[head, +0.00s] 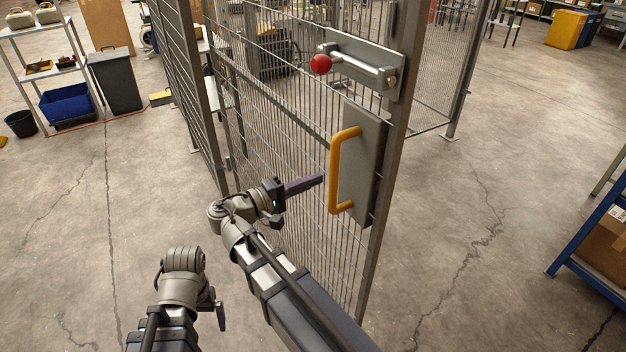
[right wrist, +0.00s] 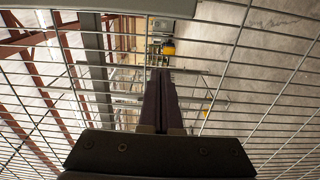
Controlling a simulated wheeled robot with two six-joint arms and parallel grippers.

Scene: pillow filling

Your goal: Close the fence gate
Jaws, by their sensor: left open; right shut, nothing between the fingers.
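The mesh fence gate (head: 285,125) stands swung open, its free edge post (head: 388,180) out in the aisle, apart from the fence post (head: 466,75) behind. A yellow-orange pull handle (head: 336,170) sits on a grey plate (head: 362,165) near that edge. Above it is a latch bolt with a red knob (head: 320,64). My right gripper (head: 318,181) is shut and empty, just left of the handle, close to the mesh. In the right wrist view its fingers (right wrist: 161,98) lie together before the mesh; contact is unclear. My left gripper (head: 221,316) is low at the left, open, away from the gate.
A shelf rack (head: 40,60) with a blue bin (head: 67,103) and a dark grey waste bin (head: 116,80) stand at the far left. A blue rack (head: 590,245) with a carton is at the right. Floor on both sides of the gate is clear.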

